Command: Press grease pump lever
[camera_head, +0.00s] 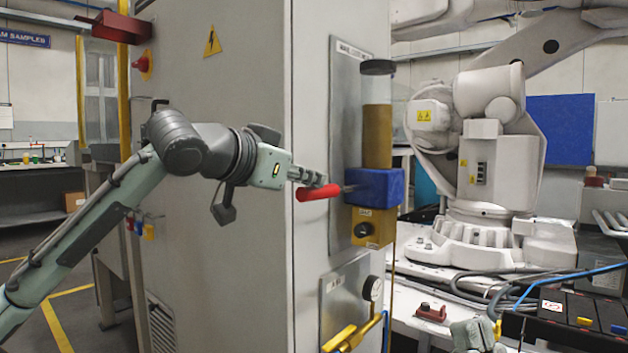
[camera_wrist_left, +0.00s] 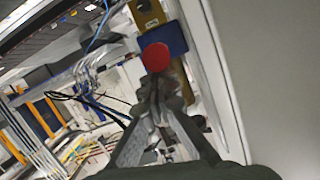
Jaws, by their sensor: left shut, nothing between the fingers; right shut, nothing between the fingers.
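The grease pump on the cabinet side has a clear reservoir with amber grease (camera_head: 377,135), a blue block (camera_head: 378,188) and a yellow lower block (camera_head: 370,229). Its lever has a red handle (camera_head: 318,193) pointing left, roughly level. My left gripper (camera_head: 322,180) is shut and empty, its fingertips just above the red handle; I cannot tell whether they touch. In the left wrist view the round red handle end (camera_wrist_left: 155,57) shows just beyond the shut fingers (camera_wrist_left: 160,85), with the blue block (camera_wrist_left: 165,38) behind. My right gripper (camera_head: 475,336) shows only partly at the bottom edge.
The tall grey cabinet (camera_head: 230,260) stands close beside my left arm. Below the pump are a gauge (camera_head: 373,288) and a yellow valve handle (camera_head: 345,340). A white industrial robot (camera_head: 490,150) stands behind at right, with cables and a black case (camera_head: 575,312) on the bench.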

